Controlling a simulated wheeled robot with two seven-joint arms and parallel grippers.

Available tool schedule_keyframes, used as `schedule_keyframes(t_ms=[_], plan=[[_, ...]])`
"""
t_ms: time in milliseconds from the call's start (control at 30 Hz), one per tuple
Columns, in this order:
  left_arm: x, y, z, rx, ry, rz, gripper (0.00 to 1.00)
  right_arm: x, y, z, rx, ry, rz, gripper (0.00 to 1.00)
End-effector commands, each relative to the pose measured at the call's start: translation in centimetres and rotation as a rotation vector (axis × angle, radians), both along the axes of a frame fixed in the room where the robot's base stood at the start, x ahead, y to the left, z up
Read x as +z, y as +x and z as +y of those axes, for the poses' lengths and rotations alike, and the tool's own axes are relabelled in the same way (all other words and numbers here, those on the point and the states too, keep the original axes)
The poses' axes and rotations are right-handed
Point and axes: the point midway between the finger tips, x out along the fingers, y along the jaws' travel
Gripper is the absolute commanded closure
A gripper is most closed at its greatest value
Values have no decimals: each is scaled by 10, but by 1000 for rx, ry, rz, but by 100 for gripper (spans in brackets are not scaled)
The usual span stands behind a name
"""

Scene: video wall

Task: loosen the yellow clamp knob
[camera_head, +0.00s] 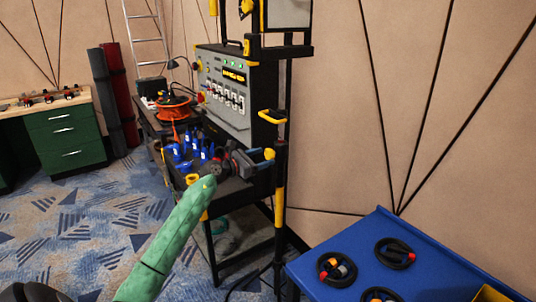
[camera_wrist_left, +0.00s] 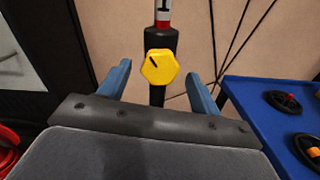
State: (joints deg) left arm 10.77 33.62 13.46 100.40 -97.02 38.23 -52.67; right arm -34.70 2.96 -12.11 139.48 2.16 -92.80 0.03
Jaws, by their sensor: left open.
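The yellow clamp knob (camera_head: 269,153) sits on a dark upright post with yellow sections, at the right side of the black rack. In the left wrist view the knob (camera_wrist_left: 159,67) is a faceted yellow piece with a dark mark, in front of the black post. My left gripper (camera_head: 260,158) is open and points at the knob. In the left wrist view its two blue fingers (camera_wrist_left: 159,74) stand on either side of the knob in the picture, with gaps showing; the exact depth between them cannot be told. My right gripper is not in view.
The rack shelf (camera_head: 232,190) holds several blue pieces (camera_head: 190,148) beside my gripper. A grey control panel (camera_head: 224,90) stands behind. A yellow handle (camera_head: 271,116) juts out above the knob.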

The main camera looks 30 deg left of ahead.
Motion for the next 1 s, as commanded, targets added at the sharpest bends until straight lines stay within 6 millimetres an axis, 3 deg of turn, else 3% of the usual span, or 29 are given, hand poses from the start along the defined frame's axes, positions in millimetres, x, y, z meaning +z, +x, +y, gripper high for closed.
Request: schedule_keyframes(t_ms=[233,600,833,1000], plan=[[1,22,-9,0,-3,-1,36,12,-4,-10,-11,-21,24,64],[0,26,-11,0,-1,0,36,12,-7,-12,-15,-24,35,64],[0,26,-11,0,-1,0,79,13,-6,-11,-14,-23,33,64],[0,26,-11,0,-4,2,81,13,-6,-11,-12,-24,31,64]])
